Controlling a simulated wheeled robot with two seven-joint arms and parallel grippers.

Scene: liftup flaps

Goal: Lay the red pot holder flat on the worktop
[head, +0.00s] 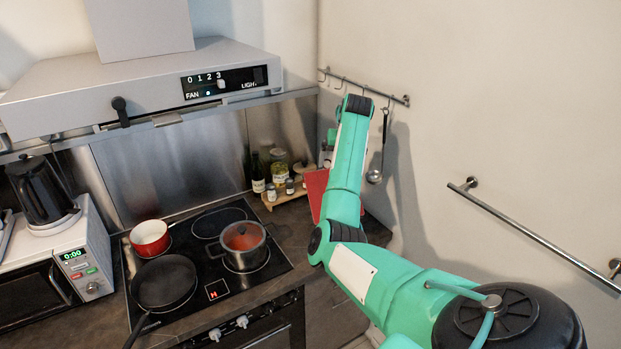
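A flat red piece (316,190), which looks like the red pot holder, shows at the right end of the worktop (292,222), beside the spice shelf. My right arm covers part of it, so I cannot tell whether it lies flat, leans or is held. My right arm (346,180) reaches in from the lower right, up to a bend near the hook rail. Its gripper is hidden behind the arm. My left gripper is not in view.
A black hob (205,285) carries a red saucepan (150,238), a black frying pan (164,283) and a steel pot (243,246). A small wooden shelf (283,194) holds jars. A ladle (376,172) hangs from the hook rail (365,88). A microwave (70,262) stands left.

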